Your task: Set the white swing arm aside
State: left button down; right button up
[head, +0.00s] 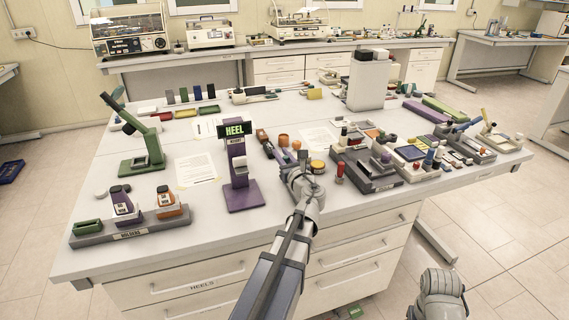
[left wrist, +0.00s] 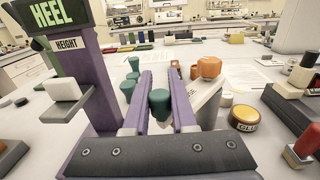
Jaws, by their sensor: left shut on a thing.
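My left gripper (head: 302,160) is over the front middle of the table, just right of the purple HEEL stand (head: 240,185). In the left wrist view its two purple fingers (left wrist: 160,85) are shut on a teal knob (left wrist: 159,102). A little white shows below the knob, but most of what is under it is hidden. A slanted white piece (left wrist: 208,104), possibly the white swing arm, lies right of the fingers, with an orange block (left wrist: 208,67) at its far end. I cannot tell whether it joins the held knob.
The HEEL stand's white block (left wrist: 67,90) is close at left. More teal pieces (left wrist: 128,88) stand beyond the fingers. A yellow round tin (left wrist: 243,117) and a dark tray (head: 372,183) are at right. The tabletop front left of the tray is clear.

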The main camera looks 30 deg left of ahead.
pick_arm(q)
jog(key=shift+w+a+m+t+h, duration=0.25)
jog(key=shift+a+m+t+h, duration=0.5)
jog(key=shift+m+t+h, duration=0.4)
jog(key=shift+w+a+m+t+h, duration=0.3)
jog(key=shift+a+m+t+h, duration=0.6)
jog(key=shift+h, duration=0.5)
jog(key=shift+w+a+m+t+h, duration=0.25)
jog(key=shift+a+m+t+h, duration=0.4)
jog(key=shift+m+t+h, duration=0.55)
jog(key=shift+h, duration=0.25)
jog(key=c, duration=0.7)
grip_release()
jog(key=shift+v, duration=3.85)
